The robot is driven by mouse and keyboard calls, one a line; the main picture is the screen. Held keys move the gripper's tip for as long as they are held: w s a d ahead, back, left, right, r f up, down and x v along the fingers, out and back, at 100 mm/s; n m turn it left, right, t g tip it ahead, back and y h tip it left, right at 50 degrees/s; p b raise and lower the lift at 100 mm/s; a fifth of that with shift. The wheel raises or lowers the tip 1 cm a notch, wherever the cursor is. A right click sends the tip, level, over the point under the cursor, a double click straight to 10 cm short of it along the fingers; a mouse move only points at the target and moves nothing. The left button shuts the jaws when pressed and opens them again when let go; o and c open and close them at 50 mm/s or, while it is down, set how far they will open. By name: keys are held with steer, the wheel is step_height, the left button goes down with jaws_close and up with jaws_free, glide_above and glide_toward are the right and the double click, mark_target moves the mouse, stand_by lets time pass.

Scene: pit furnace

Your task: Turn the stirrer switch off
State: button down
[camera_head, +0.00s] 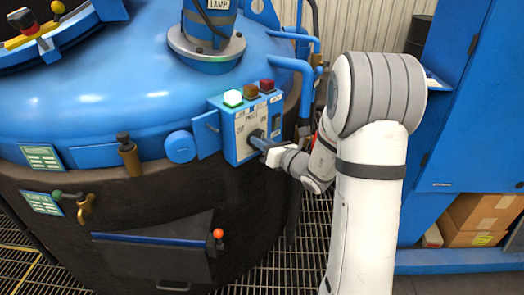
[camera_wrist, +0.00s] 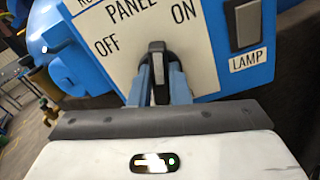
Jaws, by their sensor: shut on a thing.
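A blue control box (camera_head: 228,146) with a pale front plate (camera_wrist: 199,64) is mounted on the side of the blue vessel. In the wrist view a black rotary knob (camera_wrist: 156,47) sits between the words OFF, on the left, and ON, on the right. My gripper (camera_wrist: 158,80) is shut on this knob, with one blue finger on each side. The knob points roughly straight up in the wrist view. I see no stirrer label.
A rocker switch (camera_wrist: 243,23) labelled LAMP is right of the knob. Blue pipes (camera_head: 296,68) run close behind the box. Cardboard boxes (camera_head: 475,215) stand far right.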

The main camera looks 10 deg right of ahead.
steer(key=n+b, duration=0.6)
steer(key=b, duration=0.3)
steer(key=n+b, duration=0.6)
steer(key=b, duration=0.3)
steer(key=shift+s+a+f+n, duration=0.15)
steer(key=shift+a+n, duration=0.05)
steer(key=shift+n, duration=0.1)
steer(key=c, duration=1.4)
jaws_free()
steer(key=shift+o, duration=0.2)
